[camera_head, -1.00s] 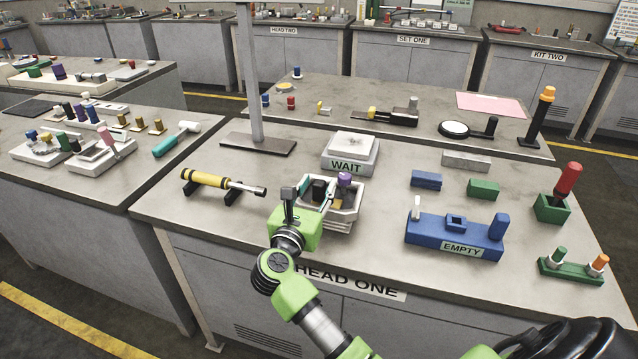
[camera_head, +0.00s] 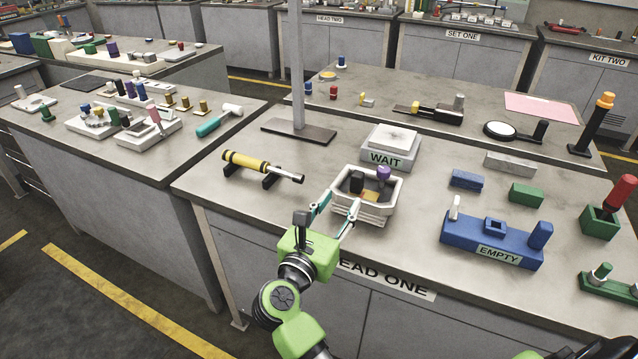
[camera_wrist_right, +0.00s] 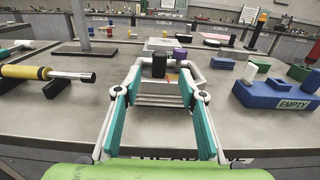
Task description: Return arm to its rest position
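My right gripper (camera_head: 336,213) is open, with nothing between its teal-padded fingers. It is at the front left of a white tray (camera_head: 378,214) on the near table, and its fingertips point toward the tray. In the right wrist view the open fingers (camera_wrist_right: 159,92) frame the tray. The tray holds a black piece (camera_head: 356,181), a purple-topped piece (camera_head: 383,173) and a small orange piece (camera_head: 370,196). Whether a fingertip touches the tray wall, I cannot tell. My left gripper is not in view.
The yellow cylinder on a black stand (camera_head: 246,162) lies left of the tray. The WAIT block (camera_head: 390,143) is behind it. The blue EMPTY fixture (camera_head: 480,243) stands to the right. A grey post (camera_head: 297,75) rises behind. The table's front edge is below the gripper.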

